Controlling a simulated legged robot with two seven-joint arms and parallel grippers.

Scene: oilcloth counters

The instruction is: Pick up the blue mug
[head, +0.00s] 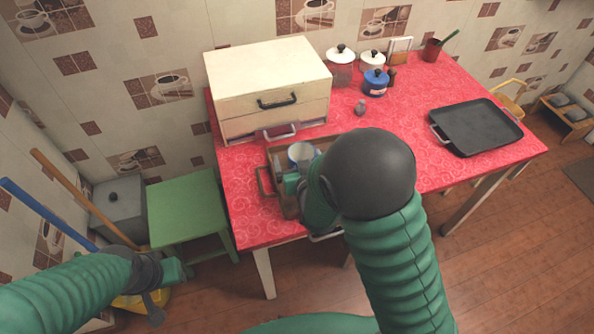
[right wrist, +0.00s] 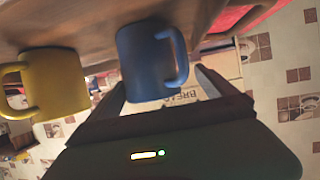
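The blue mug (right wrist: 150,62) stands out in the right wrist view, its handle towards the right of that picture. In the head view a mug with a pale inside and blue rim (head: 302,153) shows in a wooden tray (head: 265,181), partly hidden by my right arm. My right gripper (right wrist: 162,92) is open, with one finger to each side of the blue mug's lower part in the picture; I cannot tell whether they touch it. A yellow mug (right wrist: 52,84) is beside it in the wrist view. My left gripper (head: 160,285) is low at the left, away from the table; its fingers are unclear.
A cream bread box (head: 268,85) stands behind the tray on the red table (head: 440,85). A black griddle pan (head: 475,127) lies at the right. A blue pot (head: 375,84) and white-lidded jars are at the back. A green stool (head: 187,207) stands left of the table.

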